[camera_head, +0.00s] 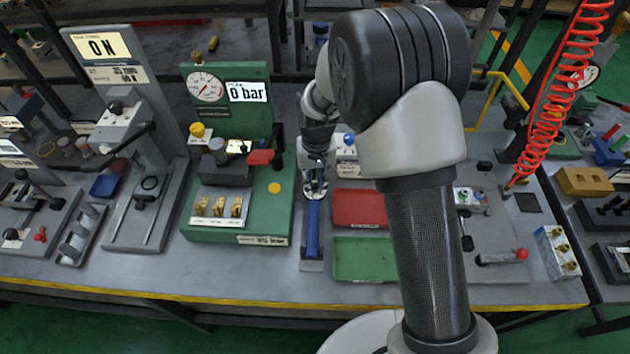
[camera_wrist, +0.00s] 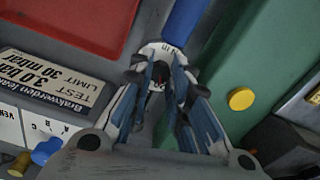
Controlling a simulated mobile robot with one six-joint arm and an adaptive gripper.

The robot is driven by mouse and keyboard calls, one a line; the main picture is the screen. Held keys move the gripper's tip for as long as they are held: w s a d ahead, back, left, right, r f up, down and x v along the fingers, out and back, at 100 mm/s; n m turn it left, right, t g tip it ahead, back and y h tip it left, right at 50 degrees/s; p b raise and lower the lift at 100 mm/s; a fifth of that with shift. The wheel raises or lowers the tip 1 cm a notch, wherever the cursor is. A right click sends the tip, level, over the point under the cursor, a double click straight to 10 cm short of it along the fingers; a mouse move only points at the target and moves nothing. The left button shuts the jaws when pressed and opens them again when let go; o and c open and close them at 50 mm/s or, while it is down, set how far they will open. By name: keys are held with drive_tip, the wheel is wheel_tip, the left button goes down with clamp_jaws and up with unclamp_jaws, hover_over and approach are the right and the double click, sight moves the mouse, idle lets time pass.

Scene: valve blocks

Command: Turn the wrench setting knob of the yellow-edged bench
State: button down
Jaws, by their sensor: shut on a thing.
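A pale scale part (camera_wrist: 165,52) marked "Nm" sits at the handle's end. My gripper (camera_head: 314,180) is over the wrench's far end. In the wrist view its fingers (camera_wrist: 160,78) are shut around a small dark knob with a bit of red, mostly hidden between them.
The green block (camera_head: 255,205) with a "0 bar" display stands close on the left. A red tray (camera_head: 358,207) and a green tray (camera_head: 364,260) lie close on the right. A label plate (camera_wrist: 55,85) and a blue knob (camera_wrist: 45,151) are near my gripper.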

sight(316, 186)
drive_tip(key=shift+r+m+p, duration=0.1)
drive_tip(key=shift+m+p, duration=0.4)
drive_tip(key=shift+m, duration=0.8)
drive_tip(key=c, duration=1.5)
unclamp_jaws()
drive_tip(key=shift+o, duration=0.2)
wheel_tip(316, 186, up, 12)
drive_tip(key=shift+d, duration=0.15)
